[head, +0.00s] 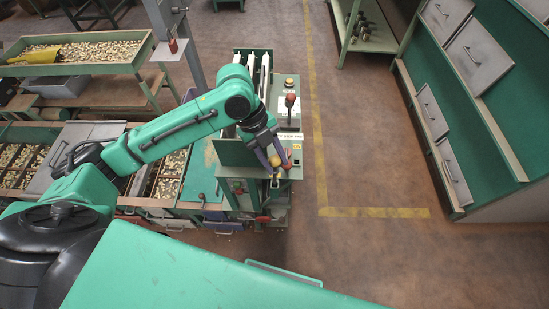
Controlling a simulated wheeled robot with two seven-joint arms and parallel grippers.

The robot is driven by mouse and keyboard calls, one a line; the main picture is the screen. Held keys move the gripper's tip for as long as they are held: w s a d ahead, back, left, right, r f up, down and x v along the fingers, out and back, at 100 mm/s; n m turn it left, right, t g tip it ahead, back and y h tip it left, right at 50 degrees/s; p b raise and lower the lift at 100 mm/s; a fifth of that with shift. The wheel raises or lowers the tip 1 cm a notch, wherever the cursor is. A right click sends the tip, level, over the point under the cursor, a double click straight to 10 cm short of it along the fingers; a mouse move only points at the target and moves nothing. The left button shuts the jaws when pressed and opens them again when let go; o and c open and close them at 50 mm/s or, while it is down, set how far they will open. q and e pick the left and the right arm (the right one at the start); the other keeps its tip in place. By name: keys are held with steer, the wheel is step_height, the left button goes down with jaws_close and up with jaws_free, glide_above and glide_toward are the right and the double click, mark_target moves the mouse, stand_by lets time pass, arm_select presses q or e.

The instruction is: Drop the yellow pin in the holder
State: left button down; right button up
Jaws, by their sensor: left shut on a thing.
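My left arm reaches in from the left over the green machine stand. My left gripper (274,159) points down at the stand's right end and is shut on a small yellow pin (275,161). The pin is small in the picture, and the fingers and wrist hide part of it. Small red and yellow parts show close to the fingertips. I cannot tell which of the parts there is the holder, nor whether the pin touches anything. My right gripper is not in view.
The green stand has a panel (235,153) beside the gripper and a red-topped lever (290,101) behind it. Hoppers of nuts (88,50) stand at the left. A green cabinet with grey drawers (474,53) is at the right. The brown floor (370,150) between is clear.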

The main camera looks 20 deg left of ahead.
arm_select(q)
steer(key=shift+f+b, duration=2.2)
steer(key=shift+f, duration=1.65)
steer(key=shift+c, duration=2.2)
jaws_free()
steer(key=shift+r, duration=0.1)
steer(key=v, duration=1.4)
steer(key=shift+r+b, duration=0.25)
steer(key=shift+b, duration=0.15)
